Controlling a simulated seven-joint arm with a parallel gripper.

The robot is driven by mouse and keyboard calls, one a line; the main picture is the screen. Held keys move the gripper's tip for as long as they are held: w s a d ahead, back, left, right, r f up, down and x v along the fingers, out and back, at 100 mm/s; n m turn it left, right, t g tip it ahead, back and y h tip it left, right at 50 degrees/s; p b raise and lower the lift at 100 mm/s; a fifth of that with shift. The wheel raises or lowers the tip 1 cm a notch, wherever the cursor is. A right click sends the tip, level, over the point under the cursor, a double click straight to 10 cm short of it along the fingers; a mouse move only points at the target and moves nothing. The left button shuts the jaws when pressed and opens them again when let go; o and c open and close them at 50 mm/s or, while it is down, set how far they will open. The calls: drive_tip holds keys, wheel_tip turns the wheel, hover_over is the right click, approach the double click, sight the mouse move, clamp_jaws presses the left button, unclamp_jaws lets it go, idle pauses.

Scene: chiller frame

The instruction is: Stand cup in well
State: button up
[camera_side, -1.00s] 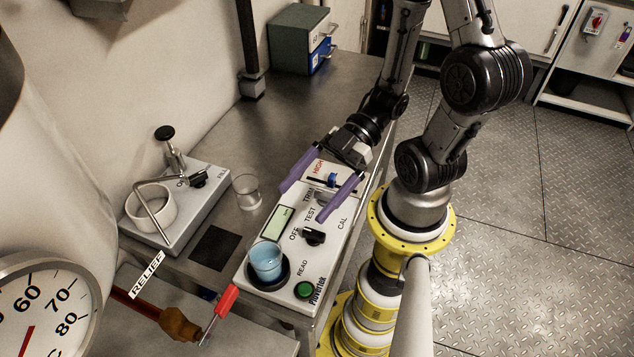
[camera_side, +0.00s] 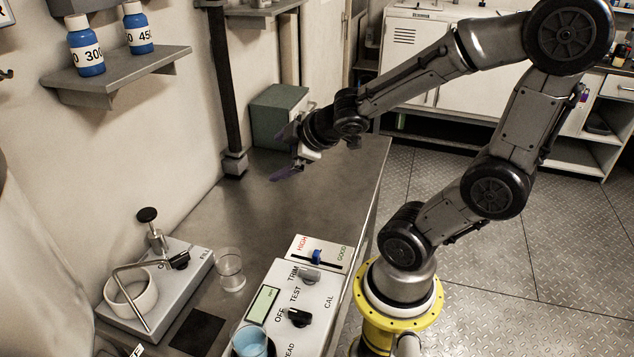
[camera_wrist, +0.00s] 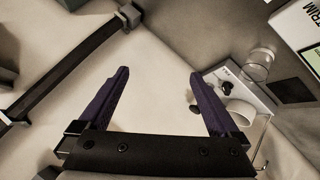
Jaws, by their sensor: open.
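A light-blue cup (camera_side: 250,342) stands at the reading end of the white console (camera_side: 318,278), cut off by the bottom edge of the side view. My gripper (camera_side: 282,152) is open and empty, raised at the far end of the bench, well away from the cup. Its purple fingers spread apart in the wrist view (camera_wrist: 160,73), with only wall between them. A clear glass (camera_side: 230,270) stands on the bench left of the console and shows in the wrist view (camera_wrist: 260,58).
A grey filling stand (camera_side: 160,285) with a white ring (camera_side: 131,297) and bent tube is left of the glass. A dark square pad (camera_side: 197,332) lies nearby. A green-grey box (camera_side: 277,116) and dark post (camera_side: 226,85) are close behind my gripper. The bench middle is clear.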

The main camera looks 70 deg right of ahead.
drive_tip(key=s+a+r+m+g+y, duration=0.1)
drive_tip(key=s+a+m+y, duration=0.1)
drive_tip(key=s+a, duration=0.3)
drive_tip(key=s+a+r+m+g+y, duration=0.1)
drive_tip(key=s+a+r+m+g, duration=0.1)
drive_tip(key=s+a, duration=0.4)
drive_tip(key=shift+s+r+m+y, duration=0.25)
drive_tip(key=shift+m+y, duration=0.15)
drive_tip(key=shift+m, duration=0.1)
idle(1.1)
